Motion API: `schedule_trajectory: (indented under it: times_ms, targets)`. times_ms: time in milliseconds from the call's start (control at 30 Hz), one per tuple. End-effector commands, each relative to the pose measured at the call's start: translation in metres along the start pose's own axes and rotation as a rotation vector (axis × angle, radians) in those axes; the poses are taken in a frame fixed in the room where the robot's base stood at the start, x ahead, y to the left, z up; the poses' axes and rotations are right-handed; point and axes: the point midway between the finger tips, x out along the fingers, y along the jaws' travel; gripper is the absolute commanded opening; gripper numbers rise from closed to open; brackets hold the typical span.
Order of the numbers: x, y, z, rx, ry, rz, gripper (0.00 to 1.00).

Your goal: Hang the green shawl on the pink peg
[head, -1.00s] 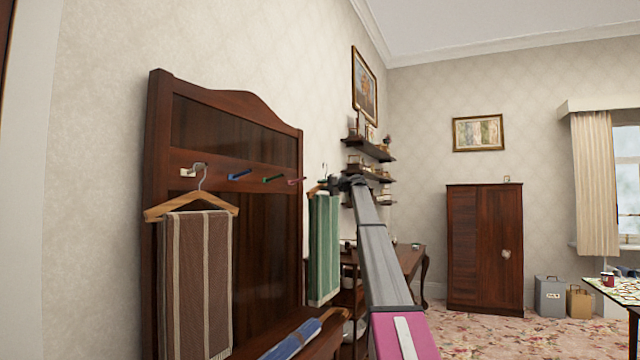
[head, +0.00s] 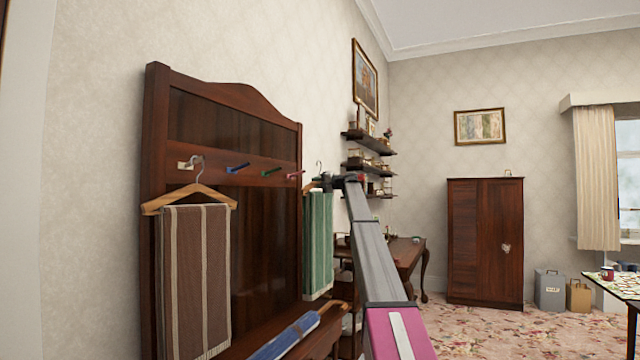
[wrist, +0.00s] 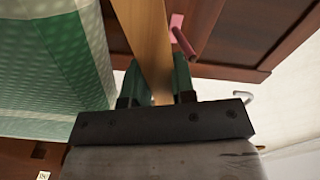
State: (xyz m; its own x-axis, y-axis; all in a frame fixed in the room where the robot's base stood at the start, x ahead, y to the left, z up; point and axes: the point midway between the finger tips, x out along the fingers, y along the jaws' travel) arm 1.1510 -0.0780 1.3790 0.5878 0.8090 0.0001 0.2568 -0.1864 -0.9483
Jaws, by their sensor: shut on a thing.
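The green shawl (head: 319,245) has pale stripes and hangs from a wooden hanger (wrist: 146,40) with a metal hook (head: 319,168). My gripper (head: 330,183) is shut on the hanger's wooden bar, at the right of the rack. The shawl (wrist: 50,65) fills the left of the wrist view. The pink peg (head: 295,174) is the rightmost on the dark wooden rack (head: 240,240); it also shows in the wrist view (wrist: 185,38), close to the hanger bar. The hook appears to the right of the peg in the head view and apart from it.
A brown striped shawl (head: 195,280) hangs on a white peg (head: 186,164). A blue peg (head: 238,168) and a green peg (head: 271,172) are empty. Shelves (head: 368,142) and a side table (head: 400,252) stand beyond.

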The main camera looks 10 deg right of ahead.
Motion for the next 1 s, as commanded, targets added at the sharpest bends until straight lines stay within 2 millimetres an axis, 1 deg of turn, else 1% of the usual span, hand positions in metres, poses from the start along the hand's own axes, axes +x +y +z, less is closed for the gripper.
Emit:
schedule_trajectory:
  times_ms: [1000]
  targets:
    - [0.065,0.017,0.005,-0.001,0.001,-0.001,0.00]
